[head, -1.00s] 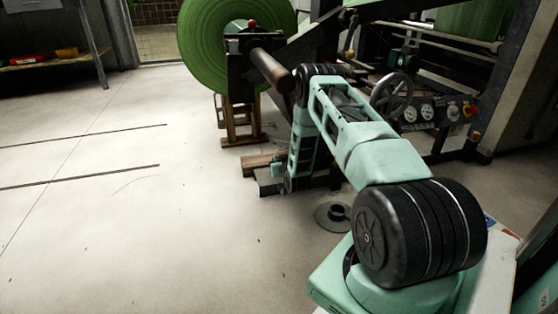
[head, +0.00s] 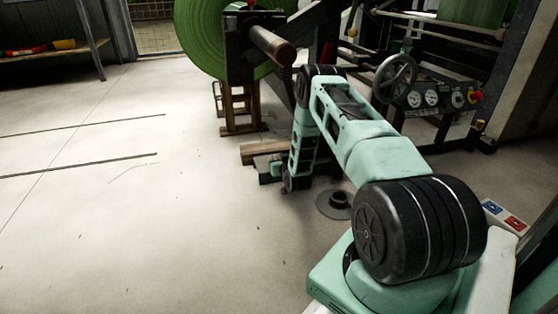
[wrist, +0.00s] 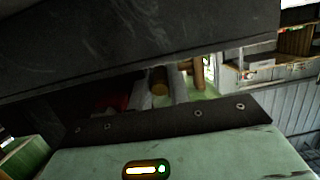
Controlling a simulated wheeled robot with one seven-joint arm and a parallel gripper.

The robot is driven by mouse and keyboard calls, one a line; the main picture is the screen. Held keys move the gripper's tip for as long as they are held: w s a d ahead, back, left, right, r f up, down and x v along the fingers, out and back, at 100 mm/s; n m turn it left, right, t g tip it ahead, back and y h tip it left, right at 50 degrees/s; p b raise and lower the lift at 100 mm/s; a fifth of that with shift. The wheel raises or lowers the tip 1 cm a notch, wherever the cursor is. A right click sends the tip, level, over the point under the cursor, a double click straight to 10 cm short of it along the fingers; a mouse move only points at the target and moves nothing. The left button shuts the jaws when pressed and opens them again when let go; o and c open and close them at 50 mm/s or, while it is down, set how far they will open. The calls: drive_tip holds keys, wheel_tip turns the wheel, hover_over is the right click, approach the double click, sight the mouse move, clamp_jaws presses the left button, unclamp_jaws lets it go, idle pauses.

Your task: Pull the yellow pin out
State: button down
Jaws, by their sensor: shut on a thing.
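In the head view my arm reaches to the low end of the machine stand, and the fingers and pin cannot be made out there.
A dark beam (wrist: 120,50) crosses close above my gripper. In the head view a green roll (head: 205,40) and a brown roller bar (head: 270,45) stand above the arm's end. A handwheel (head: 396,80) is to the right. Floor at left is open.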

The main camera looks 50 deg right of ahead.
drive_tip(key=c, duration=1.2)
unclamp_jaws()
drive_tip(key=shift+c, duration=0.2)
drive_tip(key=shift+s+d, duration=0.1)
drive_tip(key=p+v, duration=1.1)
drive_tip(key=v, duration=0.6)
drive_tip(key=shift+a, duration=0.3)
